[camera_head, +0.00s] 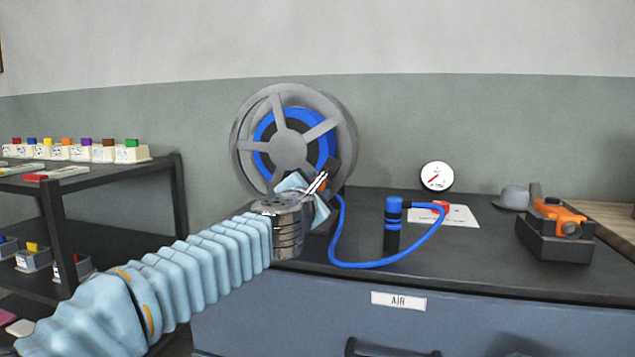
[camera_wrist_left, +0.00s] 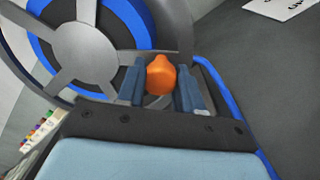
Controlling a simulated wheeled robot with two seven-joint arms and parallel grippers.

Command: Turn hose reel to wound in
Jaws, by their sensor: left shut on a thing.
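The hose reel (camera_head: 289,148) is a grey spoked wheel with blue hose wound on its drum, standing at the left end of the dark bench. It also shows in the left wrist view (camera_wrist_left: 85,52). My left gripper (camera_head: 318,184) is at the reel's lower right rim. In the left wrist view its two fingers are shut on an orange knob (camera_wrist_left: 160,76), one on each side. The blue hose (camera_head: 372,264) runs from the reel in a loose loop over the bench front to the upright blue and black fitting (camera_head: 393,222). My right gripper is not in view.
A round gauge (camera_head: 436,176), a white card (camera_head: 452,216), a grey cap (camera_head: 511,197) and an orange tool on a black block (camera_head: 556,243) are on the bench (camera_head: 480,263). A dark shelf rack (camera_head: 167,190) with small labelled boxes stands at left.

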